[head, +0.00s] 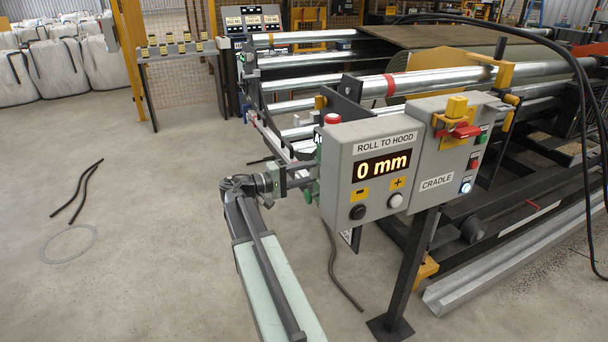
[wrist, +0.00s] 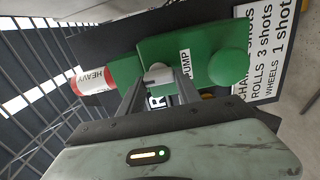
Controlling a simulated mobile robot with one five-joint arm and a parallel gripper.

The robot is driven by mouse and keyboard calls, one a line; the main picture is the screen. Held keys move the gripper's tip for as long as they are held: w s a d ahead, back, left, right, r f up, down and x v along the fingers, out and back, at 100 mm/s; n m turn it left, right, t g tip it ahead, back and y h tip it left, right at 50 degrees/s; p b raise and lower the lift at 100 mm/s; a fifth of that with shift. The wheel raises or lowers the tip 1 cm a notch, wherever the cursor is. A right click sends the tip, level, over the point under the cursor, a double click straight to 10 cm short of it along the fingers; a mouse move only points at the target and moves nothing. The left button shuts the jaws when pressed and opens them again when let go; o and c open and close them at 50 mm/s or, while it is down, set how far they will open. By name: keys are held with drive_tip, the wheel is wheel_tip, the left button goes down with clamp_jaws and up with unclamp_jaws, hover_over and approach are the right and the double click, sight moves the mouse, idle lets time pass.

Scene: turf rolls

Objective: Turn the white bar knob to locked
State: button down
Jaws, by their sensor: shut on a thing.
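In the wrist view, my gripper (wrist: 152,88) has its two fingers closed together on a small pale bar, which looks like the white bar knob (wrist: 158,74). The knob sits on the face of a green pump body (wrist: 205,50) labelled PUMP. The fingers cover part of the knob, and I cannot read any locked marking or tell its exact angle. In the head view, my gripper (head: 300,179) reaches in from the left, just left of the grey control box. The knob is not clear there.
A red cylinder marked HEAVY (wrist: 95,79) and a round green cap (wrist: 229,67) flank the knob. A shots sign (wrist: 262,50) is behind. The grey control box (head: 372,150) reads 0 mm and stands close to my gripper. Open floor (head: 150,230) lies left.

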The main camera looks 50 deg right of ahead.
drive_tip(key=shift+w, duration=0.1)
drive_tip(key=shift+r, duration=0.1)
idle(0.3)
drive_tip(key=c, duration=0.8)
unclamp_jaws()
drive_tip(key=shift+d, duration=0.1)
drive_tip(key=shift+c, duration=0.2)
drive_tip(key=v, duration=0.8)
